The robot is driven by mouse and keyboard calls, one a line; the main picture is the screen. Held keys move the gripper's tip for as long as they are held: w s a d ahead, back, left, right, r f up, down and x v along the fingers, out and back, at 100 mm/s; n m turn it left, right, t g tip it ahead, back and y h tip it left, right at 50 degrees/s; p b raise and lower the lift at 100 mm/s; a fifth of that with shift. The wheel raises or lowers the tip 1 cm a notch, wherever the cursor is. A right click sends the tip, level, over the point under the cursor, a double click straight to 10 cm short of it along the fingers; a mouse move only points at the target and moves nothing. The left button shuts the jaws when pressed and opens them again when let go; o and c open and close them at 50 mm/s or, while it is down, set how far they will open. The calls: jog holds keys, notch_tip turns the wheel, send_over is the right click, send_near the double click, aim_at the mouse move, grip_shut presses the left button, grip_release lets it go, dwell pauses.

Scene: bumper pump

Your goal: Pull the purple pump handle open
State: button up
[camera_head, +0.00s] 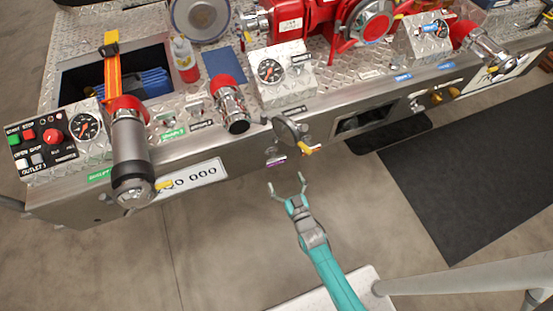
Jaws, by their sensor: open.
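A small purple-marked piece (276,161) sits low on the metal front of the bumper, near the middle. It seems to be the purple pump handle or its label, but it is too small to make out its shape or how far out it stands. My gripper (286,181) is open and empty. It is just below and slightly right of the purple piece in the picture, with its fingers pointing up toward the bumper. No contact shows between them.
A round grey outlet with a yellow lever (291,132) juts out just above the purple piece. A large grey nozzle (131,155) hangs over the front at left. A dark recess (360,121) is at right. The floor before the bumper is clear.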

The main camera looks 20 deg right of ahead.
aim_at(277, 163)
jog(key=w, duration=0.8)
jog(key=shift+w, duration=0.35)
jog(key=c, duration=1.5)
jog(key=s, duration=0.7)
jog(key=shift+s, duration=0.25)
jog(key=shift+c, duration=0.2)
jog(key=o, duration=1.5)
jog(key=shift+o, duration=0.2)
